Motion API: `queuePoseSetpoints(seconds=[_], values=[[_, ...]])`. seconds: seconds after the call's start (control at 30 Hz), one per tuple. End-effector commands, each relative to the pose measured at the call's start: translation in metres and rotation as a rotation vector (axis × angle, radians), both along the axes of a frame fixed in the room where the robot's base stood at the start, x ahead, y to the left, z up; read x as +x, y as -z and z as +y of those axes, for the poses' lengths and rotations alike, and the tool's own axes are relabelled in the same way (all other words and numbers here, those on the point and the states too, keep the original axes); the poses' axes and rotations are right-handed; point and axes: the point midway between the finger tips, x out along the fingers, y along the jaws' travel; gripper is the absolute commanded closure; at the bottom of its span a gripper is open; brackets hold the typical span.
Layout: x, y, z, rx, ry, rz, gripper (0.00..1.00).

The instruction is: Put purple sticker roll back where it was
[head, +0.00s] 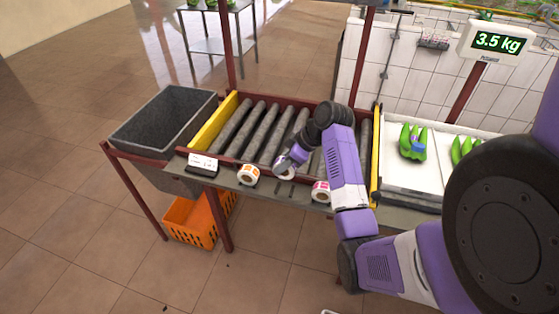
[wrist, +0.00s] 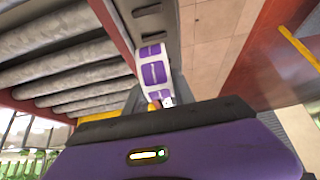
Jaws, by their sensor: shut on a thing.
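The purple sticker roll is white with purple labels. In the wrist view the purple sticker roll (wrist: 153,72) is just beyond the fingertips, beside a grey metal rail. In the head view the purple sticker roll (head: 284,174) is at the front ledge of the roller table, between the orange and the pink-red rolls. My gripper (head: 290,160) reaches down to it from above and is shut on it. Its fingertips also show in the wrist view (wrist: 160,100), partly hidden by the gripper body. I cannot tell whether the roll touches the ledge.
An orange sticker roll (head: 248,174) and a pink-red sticker roll (head: 320,191) stand on the ledge (head: 225,180). A white label card (head: 203,164) is at its left end. A grey bin (head: 165,125) is left of the rollers (head: 262,125). Green bananas (head: 413,143) lie at right.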

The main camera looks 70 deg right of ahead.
Motion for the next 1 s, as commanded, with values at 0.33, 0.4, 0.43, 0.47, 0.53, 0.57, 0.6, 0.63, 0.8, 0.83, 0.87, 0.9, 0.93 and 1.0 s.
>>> queuePoseSetpoints(seconds=[0.33, 0.4, 0.43, 0.47, 0.53, 0.57, 0.6, 0.63, 0.8, 0.83, 0.87, 0.9, 0.93, 1.0], values=[[0.000, 0.033, 0.001, 0.000, 0.002, 0.000, 1.00], [0.000, 0.040, 0.000, 0.000, 0.002, 0.000, 1.00], [0.000, 0.044, 0.000, 0.000, 0.002, 0.000, 1.00], [0.000, 0.047, 0.000, 0.000, 0.002, 0.000, 1.00], [0.000, 0.054, 0.000, 0.000, 0.002, 0.000, 1.00], [0.000, 0.057, 0.000, 0.000, 0.001, 0.000, 1.00], [0.000, 0.060, 0.001, 0.000, 0.001, 0.000, 1.00], [0.000, 0.062, 0.001, 0.000, 0.001, 0.000, 1.00], [0.000, 0.066, 0.001, 0.000, 0.001, -0.001, 1.00], [0.000, 0.066, 0.001, 0.000, 0.001, -0.001, 1.00], [0.000, 0.066, 0.001, 0.000, 0.001, -0.001, 1.00], [0.000, 0.065, 0.001, 0.000, 0.001, -0.001, 1.00], [0.000, 0.065, 0.001, 0.000, 0.001, -0.001, 1.00], [0.000, 0.065, 0.001, 0.000, 0.001, -0.001, 1.00]])
